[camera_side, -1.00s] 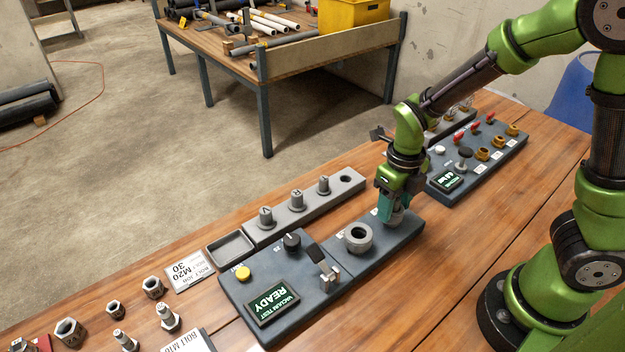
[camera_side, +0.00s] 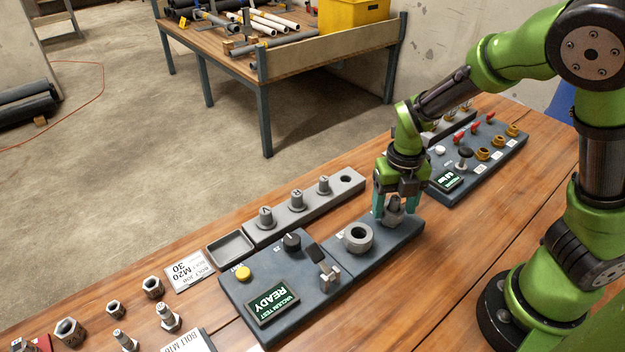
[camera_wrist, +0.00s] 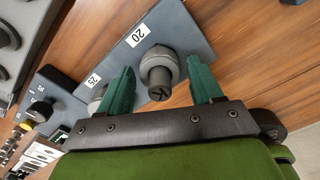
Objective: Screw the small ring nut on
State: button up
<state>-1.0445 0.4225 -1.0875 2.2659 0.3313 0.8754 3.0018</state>
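The small ring nut (camera_side: 395,217) is a grey collar at the right end of the dark grey block (camera_side: 415,237). A dark plug (camera_wrist: 159,78) marked with a letter stands up through it. In the wrist view the small ring nut (camera_wrist: 168,59) sits beside the "20" label. My gripper (camera_side: 397,203) is directly over it, with a green finger on each side. In the wrist view my gripper (camera_wrist: 163,92) is open, with gaps between the fingers and the plug. Whether the nut's thread is engaged cannot be seen.
A larger ring nut (camera_side: 358,237) with an open hole sits left on the same block. The vacuum test panel (camera_side: 272,301) reads READY. A grey rail (camera_side: 304,206) with three plugs and one empty hole lies behind. A valve panel (camera_side: 478,160) stands to the right.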

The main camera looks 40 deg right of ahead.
jog(key=n, duration=0.4)
jog(key=shift+n, duration=1)
jog(key=n, duration=0.4)
jog(key=shift+n, duration=1)
jog(key=n, duration=0.3)
jog(key=shift+n, duration=1.5)
